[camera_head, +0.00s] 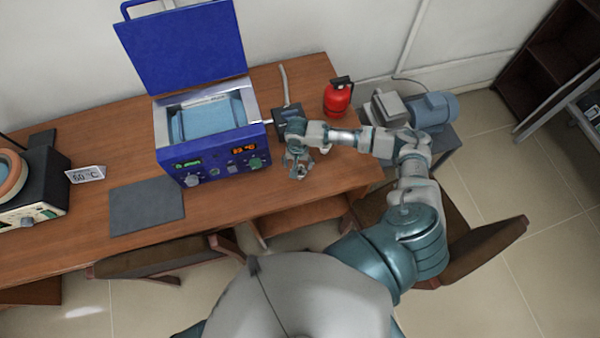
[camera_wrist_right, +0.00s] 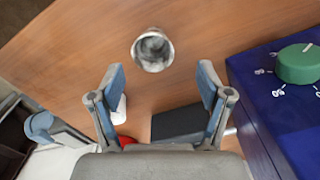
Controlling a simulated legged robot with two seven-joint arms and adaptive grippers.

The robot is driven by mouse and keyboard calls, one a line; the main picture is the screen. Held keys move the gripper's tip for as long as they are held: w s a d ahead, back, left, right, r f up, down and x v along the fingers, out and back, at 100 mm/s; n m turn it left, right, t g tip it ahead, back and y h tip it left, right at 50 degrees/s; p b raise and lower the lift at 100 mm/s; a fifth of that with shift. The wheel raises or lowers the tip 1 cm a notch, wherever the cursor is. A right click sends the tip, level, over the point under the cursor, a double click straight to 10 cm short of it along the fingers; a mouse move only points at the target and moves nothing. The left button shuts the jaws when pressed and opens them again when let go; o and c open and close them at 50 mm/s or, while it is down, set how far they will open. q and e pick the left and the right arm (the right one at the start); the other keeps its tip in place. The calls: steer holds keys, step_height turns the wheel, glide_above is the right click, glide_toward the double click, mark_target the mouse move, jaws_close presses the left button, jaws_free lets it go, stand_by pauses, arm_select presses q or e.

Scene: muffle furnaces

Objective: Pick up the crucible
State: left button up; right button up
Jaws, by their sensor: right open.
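The crucible (camera_wrist_right: 152,50), a small greyish round cup with an open top, stands on the wooden table in the right wrist view. It is above the gap between my fingertips in that picture, apart from both fingers. My right gripper (camera_wrist_right: 160,76) is open and empty, with one finger to each side. In the head view my right gripper (camera_head: 299,172) is over the table just right of the blue furnace (camera_head: 222,160). I cannot make out the crucible clearly there, as the gripper covers that spot. My left gripper is not in view.
The furnace's front with a green knob (camera_wrist_right: 298,64) is close on the right in the wrist view. A red gas bottle (camera_head: 338,98) and a dark box (camera_head: 289,118) stand behind my right gripper.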

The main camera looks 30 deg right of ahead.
mark_target(301, 171)
steer(key=f, duration=0.6)
steer(key=shift+s+d+f, duration=0.25)
steer(key=shift+s+d, duration=0.05)
steer(key=shift+d, duration=0.05)
steer(key=c, duration=1.1)
